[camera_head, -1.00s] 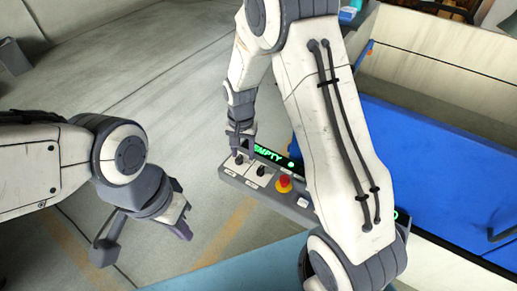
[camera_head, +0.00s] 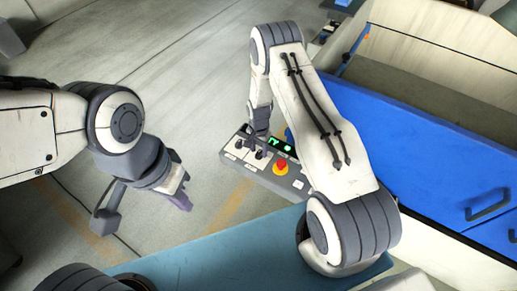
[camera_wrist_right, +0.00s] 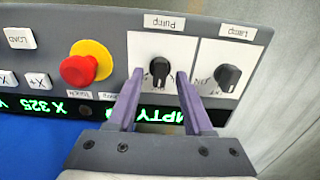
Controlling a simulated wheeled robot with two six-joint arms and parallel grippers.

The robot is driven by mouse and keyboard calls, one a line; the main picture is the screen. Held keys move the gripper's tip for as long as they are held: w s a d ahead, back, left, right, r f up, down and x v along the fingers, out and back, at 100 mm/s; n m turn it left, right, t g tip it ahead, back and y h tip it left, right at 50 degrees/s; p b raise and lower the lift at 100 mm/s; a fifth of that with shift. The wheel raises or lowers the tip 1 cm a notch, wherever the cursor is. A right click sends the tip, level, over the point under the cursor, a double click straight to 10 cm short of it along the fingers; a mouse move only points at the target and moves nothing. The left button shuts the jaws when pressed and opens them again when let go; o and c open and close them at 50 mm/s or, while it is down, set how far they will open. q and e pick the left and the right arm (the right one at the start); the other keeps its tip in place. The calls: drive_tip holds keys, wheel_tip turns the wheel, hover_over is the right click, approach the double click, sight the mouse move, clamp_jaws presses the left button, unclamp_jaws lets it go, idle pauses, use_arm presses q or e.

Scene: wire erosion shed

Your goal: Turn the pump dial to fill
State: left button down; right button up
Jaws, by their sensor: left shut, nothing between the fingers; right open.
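The black pump dial (camera_wrist_right: 160,72) sits on a white plate marked "Pump" on the grey control panel (camera_head: 262,181). The panel appears upside down in the right wrist view. My right gripper (camera_wrist_right: 160,77) is open, with one purple finger on each side of the dial and gaps visible. In the head view my right gripper (camera_head: 259,140) is over the panel's dials and partly covers them. The green display (camera_wrist_right: 153,112) reads "EMPTY", partly hidden by the fingers. My left gripper (camera_head: 181,194) is shut and empty, away from the panel at left.
The lamp dial (camera_wrist_right: 228,77) is beside the pump dial, close to one finger. A red mushroom button on a yellow base (camera_wrist_right: 86,67) and white keys (camera_wrist_right: 20,38) are on the other side. A blue machine front (camera_head: 400,140) stands at right.

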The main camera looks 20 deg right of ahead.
drive_tip(key=shift+f, duration=0.55)
clamp_jaws()
